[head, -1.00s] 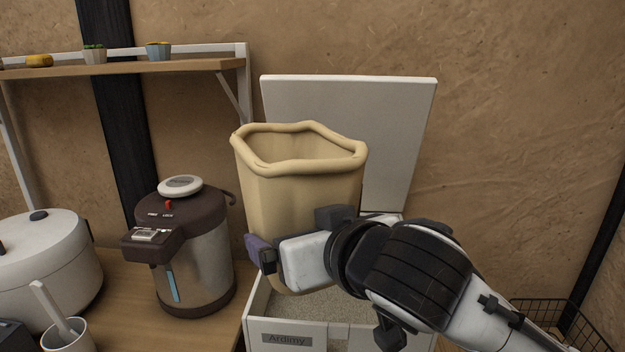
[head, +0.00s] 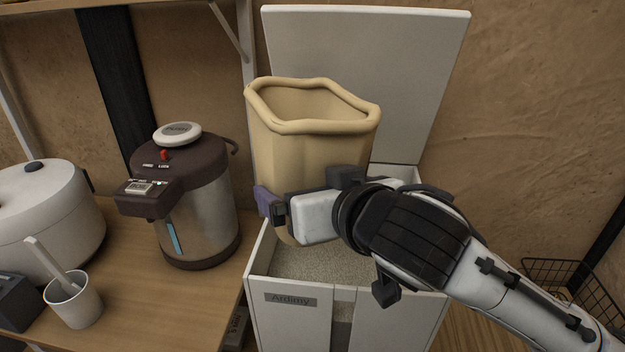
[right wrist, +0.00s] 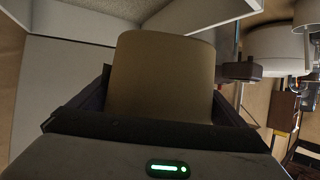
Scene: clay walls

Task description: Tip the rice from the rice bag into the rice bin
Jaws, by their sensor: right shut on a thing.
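The tan rice bag (head: 312,150) has a rolled rim and is held nearly upright, mouth up, above the rice bin. My right gripper (head: 275,208) is shut on its lower part; the bag also fills the middle of the right wrist view (right wrist: 160,80). The inside of the bag shows only its upper walls, so its contents are hidden. The white rice bin (head: 290,318) has its lid (head: 400,80) raised at the back and a label on the front. Grainy rice (head: 330,264) shows inside the bin under the bag. My left gripper is not in view.
A brown and steel water dispenser (head: 195,210) stands left of the bin on a wooden counter (head: 130,300). A white rice cooker (head: 45,220) and a white cup (head: 75,303) stand farther left. A wire basket (head: 570,285) is at the right.

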